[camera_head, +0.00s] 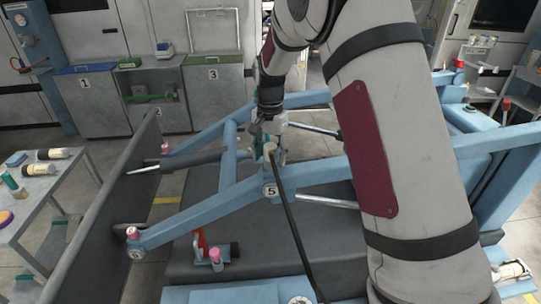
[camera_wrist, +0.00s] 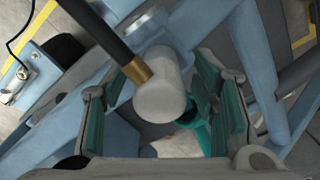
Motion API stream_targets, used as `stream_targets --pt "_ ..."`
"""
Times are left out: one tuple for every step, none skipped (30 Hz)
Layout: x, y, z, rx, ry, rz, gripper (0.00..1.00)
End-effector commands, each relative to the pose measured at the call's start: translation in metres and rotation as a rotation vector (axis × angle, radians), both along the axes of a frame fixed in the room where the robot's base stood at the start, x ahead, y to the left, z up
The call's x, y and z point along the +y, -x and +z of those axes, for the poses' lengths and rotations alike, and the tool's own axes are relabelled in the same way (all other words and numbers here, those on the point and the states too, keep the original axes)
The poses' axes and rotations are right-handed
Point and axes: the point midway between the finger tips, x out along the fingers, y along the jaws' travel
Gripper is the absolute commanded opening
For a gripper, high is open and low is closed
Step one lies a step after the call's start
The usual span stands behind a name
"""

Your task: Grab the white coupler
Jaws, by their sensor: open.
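The white coupler (camera_wrist: 160,95) is a pale rounded cylinder with a brass collar (camera_wrist: 138,70) and a black hose (camera_wrist: 100,30) on it. In the wrist view it lies between the two teal-padded fingers of my gripper (camera_wrist: 163,108). The fingers are open, with a gap visible on the right; contact on the left is unclear. A teal round fitting (camera_wrist: 197,125) shows just below and right of the coupler. In the head view my gripper (camera_head: 266,140) is above the blue frame near the number 5 disc, around the pale coupler (camera_head: 270,150), partly hidden.
Blue frame beams (camera_head: 200,217) surround the spot, with a grey cylinder (camera_head: 190,162) at left. The black hose (camera_head: 290,215) hangs down in front. A side table (camera_head: 35,205) with bottles stands at left. Numbered bins (camera_head: 90,100) stand behind.

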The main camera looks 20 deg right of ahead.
Motion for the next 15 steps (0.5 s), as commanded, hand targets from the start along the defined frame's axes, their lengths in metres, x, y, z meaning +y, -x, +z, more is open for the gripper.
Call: stream_targets --pt "0.0 0.0 0.0001 0.0 0.0 0.0 0.49" --pt "0.0001 -0.0001 0.0001 0.0 0.0 0.0 0.42" --pt "0.0 0.0 0.0002 0.0 0.0 0.0 0.33" --pt "0.0 0.0 0.0002 0.0 0.0 0.0 0.27" --pt "0.0001 -0.0001 0.0003 0.0 0.0 0.0 0.2" --pt "0.0001 -0.0001 0.0003 0.0 0.0 0.0 0.11" --pt "0.0001 -0.0001 0.0003 0.0 0.0 0.0 0.04" --pt "0.0001 -0.0001 0.0003 0.0 0.0 0.0 0.0" --pt "0.0001 -0.0002 0.0006 -0.001 -0.001 0.0 0.0" --pt "0.0001 -0.0002 0.0006 -0.001 -0.001 0.0 0.0" --pt "0.0001 -0.0002 0.0006 -0.001 -0.001 0.0 0.0" --pt "0.0001 -0.0002 0.0006 -0.001 -0.001 0.0 0.0" --pt "0.0001 -0.0002 0.0006 -0.001 -0.001 0.0 0.0" --pt "0.0001 -0.0002 0.0007 -0.001 -0.001 0.0 0.0" --pt "0.0001 -0.0002 0.0009 -0.001 0.0 0.0 0.0"
